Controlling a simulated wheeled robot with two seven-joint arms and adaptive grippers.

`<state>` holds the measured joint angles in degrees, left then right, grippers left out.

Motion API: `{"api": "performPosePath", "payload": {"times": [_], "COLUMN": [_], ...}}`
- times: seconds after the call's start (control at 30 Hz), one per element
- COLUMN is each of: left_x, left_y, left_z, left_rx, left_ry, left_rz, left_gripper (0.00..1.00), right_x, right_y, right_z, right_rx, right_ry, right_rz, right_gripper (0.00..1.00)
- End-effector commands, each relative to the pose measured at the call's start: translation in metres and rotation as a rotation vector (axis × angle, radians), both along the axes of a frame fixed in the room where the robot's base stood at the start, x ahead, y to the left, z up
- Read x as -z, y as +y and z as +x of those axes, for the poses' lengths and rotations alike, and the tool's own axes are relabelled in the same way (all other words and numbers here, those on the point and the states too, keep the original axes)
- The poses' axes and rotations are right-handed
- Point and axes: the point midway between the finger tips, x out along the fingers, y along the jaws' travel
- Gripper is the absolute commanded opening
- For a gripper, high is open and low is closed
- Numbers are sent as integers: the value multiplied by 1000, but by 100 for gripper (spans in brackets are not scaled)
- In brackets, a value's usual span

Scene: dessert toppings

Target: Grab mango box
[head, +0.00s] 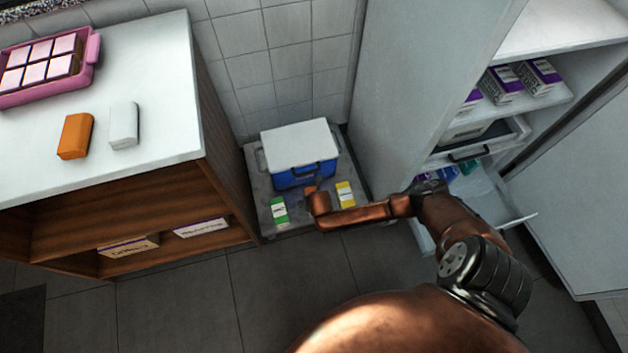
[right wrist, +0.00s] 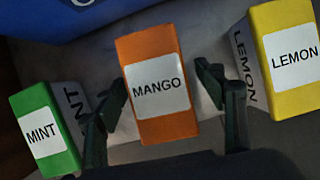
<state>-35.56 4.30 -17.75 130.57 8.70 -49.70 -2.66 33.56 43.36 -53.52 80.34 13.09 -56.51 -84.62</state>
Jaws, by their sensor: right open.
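The orange mango box (right wrist: 150,50) stands in the middle of the right wrist view, its white MANGO label facing the camera. My right gripper (right wrist: 162,88) is open, with one dark finger on each side of the box. I cannot tell whether either finger touches it. In the head view my right arm reaches down to the low platform and its wrist covers most of the mango box. My left gripper is not in view.
The green mint box (right wrist: 45,130) and yellow lemon box (right wrist: 290,60) stand close on either side. A blue cooler with a white lid (head: 300,145) is behind them on the grey platform (head: 258,185). A wooden counter (head: 165,60) is left, an open fridge (head: 400,80) right.

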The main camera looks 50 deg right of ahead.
Motion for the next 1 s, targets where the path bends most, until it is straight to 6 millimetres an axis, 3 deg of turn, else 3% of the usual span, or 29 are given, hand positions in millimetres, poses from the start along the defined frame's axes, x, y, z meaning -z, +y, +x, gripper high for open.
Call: {"api": "performPosePath", "payload": {"times": [0.17, 1.0], "left_x": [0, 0], "left_y": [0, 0], "left_z": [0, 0], "left_rx": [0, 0], "left_ry": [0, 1], "left_rz": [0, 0], "left_gripper": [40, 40], "right_x": [0, 0], "right_y": [0, 0], "right_z": [0, 1], "right_rx": [0, 0], "right_ry": [0, -1], "right_rz": [0, 0], "right_gripper": [64, 8]}}
